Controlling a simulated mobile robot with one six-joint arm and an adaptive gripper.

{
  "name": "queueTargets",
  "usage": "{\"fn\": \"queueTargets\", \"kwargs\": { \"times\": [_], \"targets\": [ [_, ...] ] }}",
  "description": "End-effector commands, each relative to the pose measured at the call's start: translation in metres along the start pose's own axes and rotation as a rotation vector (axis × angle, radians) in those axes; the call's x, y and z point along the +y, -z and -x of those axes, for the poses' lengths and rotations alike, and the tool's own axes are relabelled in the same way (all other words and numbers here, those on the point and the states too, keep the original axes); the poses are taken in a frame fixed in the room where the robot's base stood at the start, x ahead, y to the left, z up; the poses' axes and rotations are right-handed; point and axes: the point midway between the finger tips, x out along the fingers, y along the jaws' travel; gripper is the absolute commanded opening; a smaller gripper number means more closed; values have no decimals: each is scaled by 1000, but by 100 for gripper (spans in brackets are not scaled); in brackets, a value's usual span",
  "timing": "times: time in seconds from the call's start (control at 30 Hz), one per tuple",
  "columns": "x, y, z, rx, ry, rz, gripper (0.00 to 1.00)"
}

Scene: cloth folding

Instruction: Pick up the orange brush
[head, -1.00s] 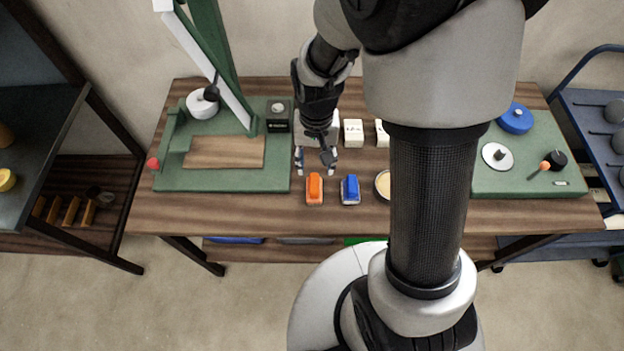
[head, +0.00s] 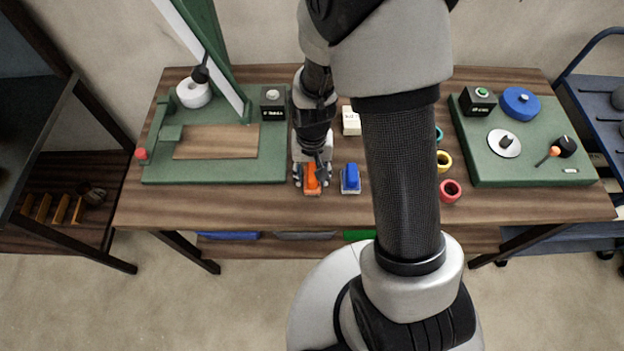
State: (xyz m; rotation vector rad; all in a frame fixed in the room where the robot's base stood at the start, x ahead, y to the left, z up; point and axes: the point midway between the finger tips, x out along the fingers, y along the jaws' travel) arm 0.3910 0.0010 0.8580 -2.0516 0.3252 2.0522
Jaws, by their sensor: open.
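The orange brush (head: 312,184) lies on the wooden table, near its front edge and left of the blue brush. My gripper (head: 312,182) is over it, pointing down, with its open fingers at either side of the brush. The fingers and hand hide part of the brush. I cannot tell whether the fingers touch it.
A blue brush (head: 350,179) stands close on the right. A green board (head: 270,167) with a press frame lies to the left. A white block (head: 351,121) is behind. Coloured rings, among them a red ring (head: 450,190), lie to the right. A second green board (head: 540,165) is farther right.

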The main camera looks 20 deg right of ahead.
Motion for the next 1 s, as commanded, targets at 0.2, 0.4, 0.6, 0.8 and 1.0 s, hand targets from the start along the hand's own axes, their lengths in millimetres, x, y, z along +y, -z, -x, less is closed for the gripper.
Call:
{"fn": "queueTargets", "kwargs": {
  "times": [0.2,0.4,0.6,0.8,1.0],
  "targets": [
    [0,0,2,1,0,0,39],
    [0,0,2,0,0,0,26],
    [0,0,2,0,0,0,12],
    [0,0,2,0,0,0,0],
    [0,0,2,0,0,0,0]
  ]
}}
